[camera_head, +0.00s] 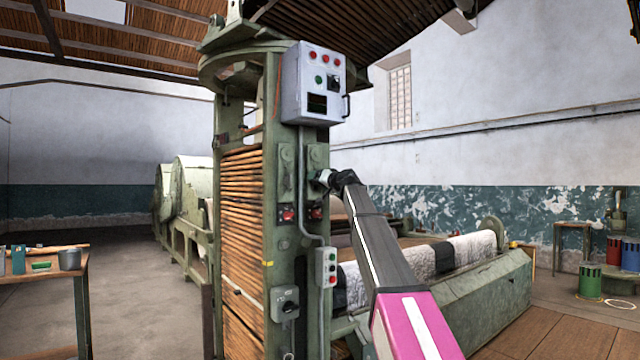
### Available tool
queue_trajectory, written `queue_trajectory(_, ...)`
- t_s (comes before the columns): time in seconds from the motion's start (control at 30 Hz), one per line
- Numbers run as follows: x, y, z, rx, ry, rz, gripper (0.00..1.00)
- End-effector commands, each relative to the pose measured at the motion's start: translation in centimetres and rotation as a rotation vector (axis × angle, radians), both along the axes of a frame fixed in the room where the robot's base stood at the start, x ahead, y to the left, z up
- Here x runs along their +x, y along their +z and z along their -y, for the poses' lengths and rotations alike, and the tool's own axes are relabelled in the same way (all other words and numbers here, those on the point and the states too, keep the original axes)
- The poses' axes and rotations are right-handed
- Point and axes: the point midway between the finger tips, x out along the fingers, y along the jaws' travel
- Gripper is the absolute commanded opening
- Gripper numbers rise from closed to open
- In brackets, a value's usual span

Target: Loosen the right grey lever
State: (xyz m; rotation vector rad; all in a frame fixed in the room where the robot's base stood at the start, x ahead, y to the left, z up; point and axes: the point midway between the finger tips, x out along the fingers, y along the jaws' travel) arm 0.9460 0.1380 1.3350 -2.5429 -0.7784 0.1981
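The green machine column (271,110) stands upright in the middle of the head view. On its front are two narrow upright grey-green lever fittings side by side, the left one (287,165) and the right one (317,156). Red parts show at their lower ends. My gripper (323,179) is at the right fitting, at about its mid-height. It is small and dark here, and it hides part of that fitting. I cannot tell whether its fingers touch or hold the right lever, or whether they are open or shut.
A grey control box (316,85) with buttons sits above the levers. A conduit runs down to a small button box (327,267). A switch box (286,304) is lower left. The machine bed (480,290) extends right. A bench (70,272) stands far left, with clear floor between.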

Motion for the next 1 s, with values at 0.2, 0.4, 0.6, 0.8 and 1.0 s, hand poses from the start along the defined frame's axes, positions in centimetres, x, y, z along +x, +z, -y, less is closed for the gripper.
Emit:
queue_trajectory(0.2, -1.5, -0.1, 0.9, 0.000, 0.000, 0.001, 0.83)
queue_trajectory(0.4, -4.4, -0.1, 2.8, -0.001, -0.001, 0.001, 0.83)
queue_trajectory(0.6, -7.5, -0.2, 4.9, -0.001, -0.002, 0.000, 0.83)
queue_trajectory(0.8, -8.9, -0.1, 5.9, 0.000, 0.000, 0.000, 0.83)
queue_trajectory(1.0, -8.9, 0.0, 6.0, 0.000, 0.000, 0.000, 0.83)
